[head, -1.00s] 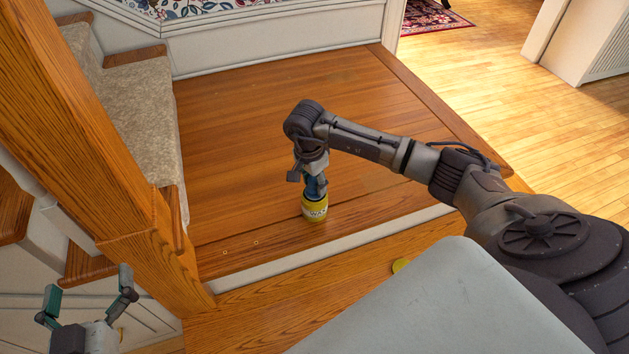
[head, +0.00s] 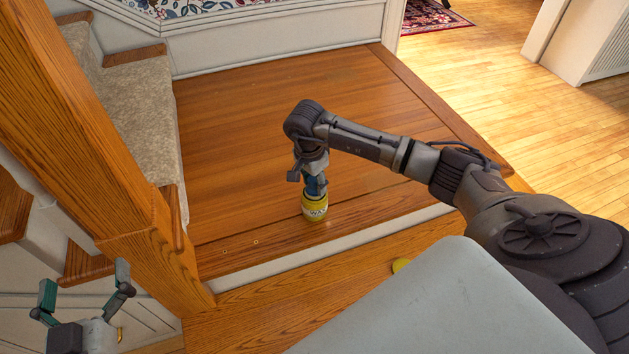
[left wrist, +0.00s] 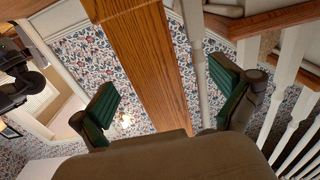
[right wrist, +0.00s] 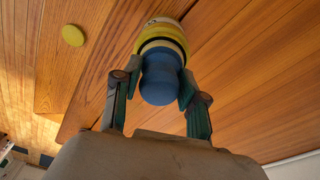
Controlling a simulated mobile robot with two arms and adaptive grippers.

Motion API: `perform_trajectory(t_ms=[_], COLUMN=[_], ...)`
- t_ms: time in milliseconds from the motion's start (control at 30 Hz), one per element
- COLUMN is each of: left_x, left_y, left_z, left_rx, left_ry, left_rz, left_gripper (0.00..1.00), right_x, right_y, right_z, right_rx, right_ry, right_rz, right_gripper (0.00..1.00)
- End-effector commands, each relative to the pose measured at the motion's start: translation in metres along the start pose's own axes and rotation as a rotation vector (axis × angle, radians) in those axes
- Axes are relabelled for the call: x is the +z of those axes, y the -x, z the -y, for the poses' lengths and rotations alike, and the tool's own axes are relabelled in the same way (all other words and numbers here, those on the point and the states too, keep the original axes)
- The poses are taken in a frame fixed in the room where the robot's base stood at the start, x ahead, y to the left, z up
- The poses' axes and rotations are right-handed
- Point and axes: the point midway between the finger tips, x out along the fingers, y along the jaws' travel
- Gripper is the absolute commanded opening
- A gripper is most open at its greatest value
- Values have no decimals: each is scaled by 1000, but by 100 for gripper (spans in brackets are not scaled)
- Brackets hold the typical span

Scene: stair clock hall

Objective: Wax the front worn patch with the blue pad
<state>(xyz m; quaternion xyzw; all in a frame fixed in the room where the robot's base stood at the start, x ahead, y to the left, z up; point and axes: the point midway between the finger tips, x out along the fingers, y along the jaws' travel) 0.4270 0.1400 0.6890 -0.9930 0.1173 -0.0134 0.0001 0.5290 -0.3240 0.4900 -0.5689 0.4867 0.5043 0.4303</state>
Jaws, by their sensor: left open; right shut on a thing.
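My right gripper (head: 314,184) points down over the landing and is shut on the blue pad (right wrist: 160,78), gripping its rounded blue knob. The pad is right at the top of a yellow tin labelled WAX (head: 315,208), which stands upright near the landing's front edge. The pad's underside is hidden, so I cannot tell how deep it sits in the tin. The tin also shows beyond the knob in the right wrist view (right wrist: 164,36). I cannot clearly make out the front worn patch on the wooden landing (head: 250,150). My left gripper (head: 84,298) is open and empty at the lower left.
A wooden post (head: 95,130) and carpeted stairs (head: 140,110) bound the landing at left. A panelled wall (head: 270,45) closes the back. Most of the landing is clear.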

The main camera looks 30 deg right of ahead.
Motion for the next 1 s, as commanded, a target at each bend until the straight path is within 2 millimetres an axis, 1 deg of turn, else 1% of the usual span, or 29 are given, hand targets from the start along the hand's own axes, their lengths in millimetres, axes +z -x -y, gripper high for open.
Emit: perform_trajectory(t_ms=[467, 600, 1000], left_x=[2, 17, 44], left_y=[0, 3, 13], left_z=[0, 2, 7], left_rx=[0, -6, -16], left_ry=[0, 0, -3], left_rz=[14, 94, 270], left_gripper=[100, 100, 100], right_x=[0, -1, -2], right_y=[1, 5, 16], right_z=[0, 0, 0], right_rx=[1, 0, 0], right_ry=[0, 0, 0], right_rz=[0, 0, -1], right_gripper=[14, 14, 14])
